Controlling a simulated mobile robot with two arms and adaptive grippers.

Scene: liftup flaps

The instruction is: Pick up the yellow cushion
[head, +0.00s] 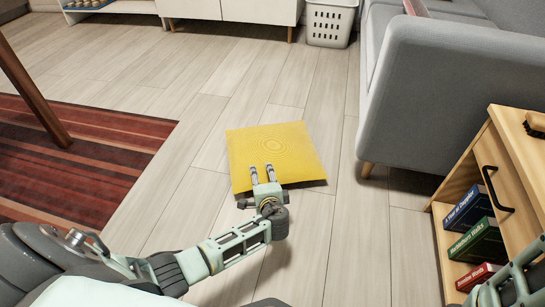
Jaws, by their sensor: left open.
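The yellow cushion (290,143) lies flat on the wooden floor in the middle of the head view. It is square, with a faint ring pattern on top. My left gripper (262,173) is over the cushion's near edge, with its two fingers apart and pointing away from me. Nothing shows between the fingers. The wrist hides a small part of the cushion's near edge. I cannot tell whether the fingers touch the cushion. Part of my right arm shows at the bottom right corner, but its gripper cannot be made out.
A grey sofa (440,90) stands at the right. A wooden cabinet (490,165) with books is at the lower right. A white basket (330,22) and a white cabinet (235,10) stand at the back. A striped red rug (90,160) lies left. Floor around the cushion is clear.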

